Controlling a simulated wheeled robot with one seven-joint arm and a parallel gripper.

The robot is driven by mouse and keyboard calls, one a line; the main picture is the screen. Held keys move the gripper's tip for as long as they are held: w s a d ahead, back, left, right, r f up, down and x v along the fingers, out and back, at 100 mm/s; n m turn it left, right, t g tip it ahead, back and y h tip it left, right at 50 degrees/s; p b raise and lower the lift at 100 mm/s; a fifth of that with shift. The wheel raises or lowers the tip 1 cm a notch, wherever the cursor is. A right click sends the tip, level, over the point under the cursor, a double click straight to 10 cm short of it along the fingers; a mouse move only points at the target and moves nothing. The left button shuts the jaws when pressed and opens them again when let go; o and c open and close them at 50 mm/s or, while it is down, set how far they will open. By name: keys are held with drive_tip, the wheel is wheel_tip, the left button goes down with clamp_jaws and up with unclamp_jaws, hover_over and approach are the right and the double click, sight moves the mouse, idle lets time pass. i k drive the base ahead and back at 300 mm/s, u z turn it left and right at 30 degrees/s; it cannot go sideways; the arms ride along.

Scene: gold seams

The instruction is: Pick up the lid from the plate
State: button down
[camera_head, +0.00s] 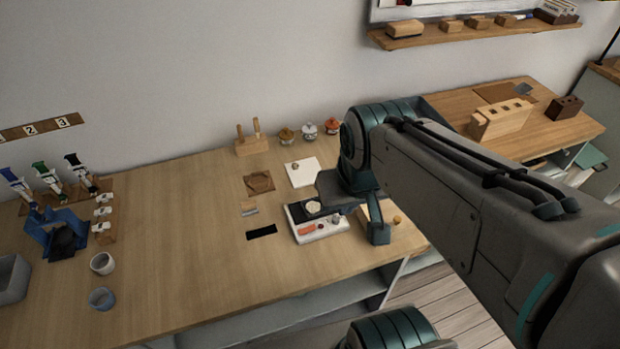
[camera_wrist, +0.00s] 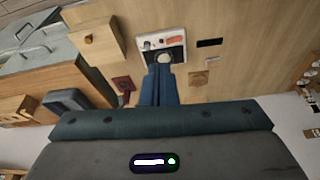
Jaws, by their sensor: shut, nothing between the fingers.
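A pale round disc (camera_head: 313,207), which looks like the lid, lies on the dark plate (camera_head: 295,214) of a white device near the table's front. In the wrist view the disc (camera_wrist: 163,57) shows just beyond the fingertips. My gripper (camera_wrist: 161,68) is shut and empty, its blue fingers pointing at the dark plate. I cannot tell how high the fingertips are above the disc. In the head view my wrist hides part of the plate's right side and the fingertips are not clear.
The white device (camera_head: 320,238) bears a red piece and small round parts. A wooden box (camera_wrist: 92,42) with a knob stands beside it. A white sheet (camera_head: 303,176), brown mat (camera_head: 259,183) and black strip (camera_head: 261,232) lie nearby. Three small pots (camera_head: 309,131) stand behind. The table's left middle is clear.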

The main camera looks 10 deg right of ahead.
sight(311, 204)
drive_tip(key=k, duration=1)
drive_tip(key=u, duration=1)
drive_tip(key=i, duration=1.05)
drive_tip(key=z, duration=1.55)
